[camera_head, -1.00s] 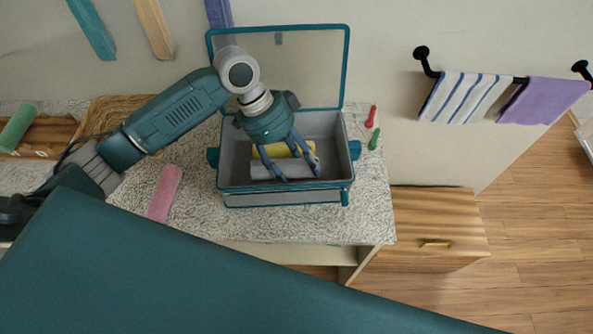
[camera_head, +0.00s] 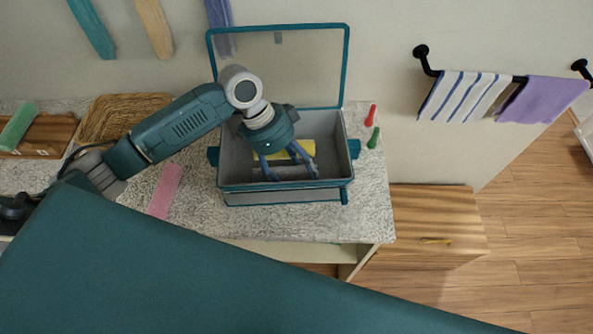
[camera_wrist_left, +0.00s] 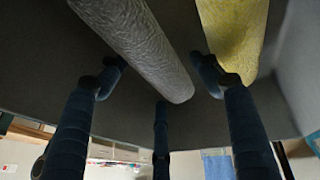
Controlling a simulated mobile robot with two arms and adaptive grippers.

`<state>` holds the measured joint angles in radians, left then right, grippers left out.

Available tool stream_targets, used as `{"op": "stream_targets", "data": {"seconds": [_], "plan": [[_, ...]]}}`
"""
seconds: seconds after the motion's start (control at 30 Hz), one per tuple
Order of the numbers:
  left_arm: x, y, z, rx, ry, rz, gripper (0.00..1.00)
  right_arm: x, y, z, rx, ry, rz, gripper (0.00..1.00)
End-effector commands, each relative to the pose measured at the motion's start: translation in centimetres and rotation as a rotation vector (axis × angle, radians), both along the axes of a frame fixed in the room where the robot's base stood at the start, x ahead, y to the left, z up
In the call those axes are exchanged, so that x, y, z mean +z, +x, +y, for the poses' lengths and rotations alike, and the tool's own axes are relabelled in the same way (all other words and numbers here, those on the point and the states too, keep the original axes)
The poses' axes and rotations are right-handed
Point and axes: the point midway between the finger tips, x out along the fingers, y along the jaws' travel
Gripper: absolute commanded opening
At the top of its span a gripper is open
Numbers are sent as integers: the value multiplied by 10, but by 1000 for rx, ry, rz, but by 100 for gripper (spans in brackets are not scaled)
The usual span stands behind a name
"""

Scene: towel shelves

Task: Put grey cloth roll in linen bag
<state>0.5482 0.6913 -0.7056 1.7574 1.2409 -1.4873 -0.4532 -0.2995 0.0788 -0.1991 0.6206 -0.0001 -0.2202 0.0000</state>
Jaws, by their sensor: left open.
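The linen bag (camera_head: 240,197) is a grey box with teal trim, standing on the counter with its lid (camera_head: 310,70) raised. My left gripper (camera_head: 290,174) reaches down into it from above, its blue fingers spread open. In the left wrist view the grey cloth roll (camera_wrist_left: 145,45) lies between the open fingers (camera_wrist_left: 160,85), against the dark bag floor, with a yellow roll (camera_wrist_left: 232,35) beside it. In the head view the yellow roll (camera_head: 308,149) shows at the back of the bag; the grey roll is dim and mostly hidden by fingers and shadow. My right gripper is not in view.
A pink roll (camera_head: 165,190) lies on the counter left of the bag. A wicker basket (camera_head: 115,117) stands behind my arm, and a green roll (camera_head: 18,126) lies at far left. Small red (camera_head: 371,115) and green (camera_head: 374,138) items stand right of the bag.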

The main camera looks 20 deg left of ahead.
Motion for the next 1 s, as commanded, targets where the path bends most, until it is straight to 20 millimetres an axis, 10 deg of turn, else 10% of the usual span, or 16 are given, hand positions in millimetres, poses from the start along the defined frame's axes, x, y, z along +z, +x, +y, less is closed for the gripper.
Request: {"op": "stream_targets", "data": {"seconds": [0.6,1.0], "plan": [[96,6,45,1,1,-4,65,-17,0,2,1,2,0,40],[111,5,52,0,-1,-2,65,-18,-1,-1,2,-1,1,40]]}}
